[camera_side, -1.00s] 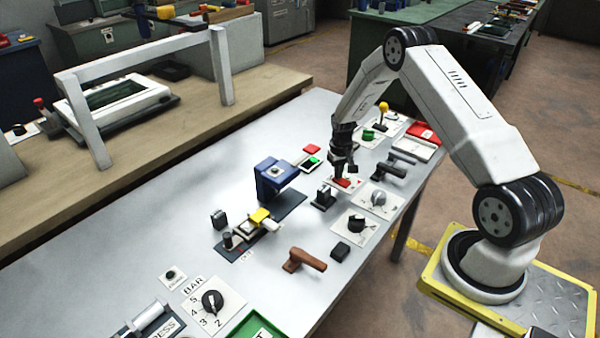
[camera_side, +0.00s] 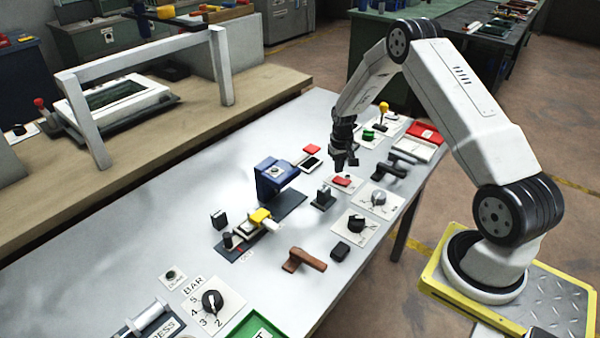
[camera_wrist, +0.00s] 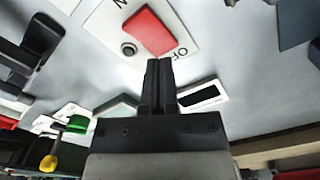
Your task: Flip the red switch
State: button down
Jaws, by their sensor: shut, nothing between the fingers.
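The red switch (camera_side: 342,181) is a red rocker on a white plate on the grey table. In the wrist view the red switch (camera_wrist: 149,31) lies just beyond my fingertips, with partly hidden "ON" and "OFF" lettering on its plate. A small dark round part (camera_wrist: 128,48) sits beside it. My gripper (camera_side: 345,163) is above the switch, apart from it in the side view. The gripper (camera_wrist: 158,62) has its black fingers together and holds nothing. Which end of the rocker is pressed down is hard to tell.
A white-framed dark panel (camera_side: 311,164) lies behind. Open tabletop lies further left.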

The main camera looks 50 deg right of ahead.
aim_at(337, 180)
jog(key=shift+r, duration=2.25)
jog(key=s+a+r+n+t, duration=0.1)
jog(key=s+a+r+n, duration=0.1)
jog(key=a+r, duration=0.45)
jog(key=s+a+r+n, duration=0.1)
jog(key=s+a+r, duration=0.15)
jog(key=a, duration=0.65)
jog(key=s+a+r+n+t, duration=0.1)
jog(key=s+a+r+n, duration=0.2)
jog(key=s+a, duration=0.7)
jog(key=shift+s+a+r+t, duration=0.25)
jog(key=shift+s+t, duration=0.05)
jog(key=shift+s, duration=0.3)
